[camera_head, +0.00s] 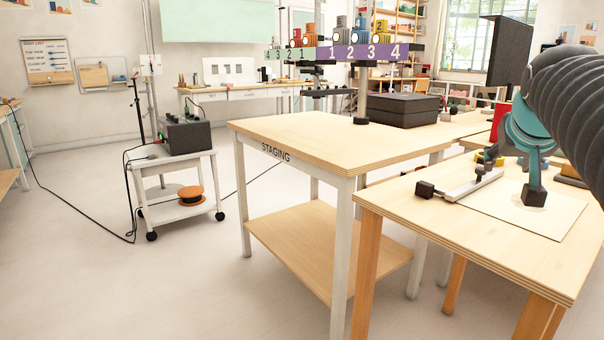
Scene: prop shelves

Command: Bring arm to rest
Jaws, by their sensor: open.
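My gripper does not show in the head view, and I cannot make out its fingers anywhere. A large dark ribbed tube (578,105) fills the upper right of the view, close to the camera; I cannot tell what it belongs to. A teal curved piece (528,122) with a foot stands just below and left of it, over the right-hand wooden table (415,215).
The staging table (290,130) stands in the middle, its top mostly clear. A purple numbered rail (365,52) carries small colored items above it. A black case (402,108) lies behind. A white cart (178,185) stands left. Open floor (110,280) lies at front left.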

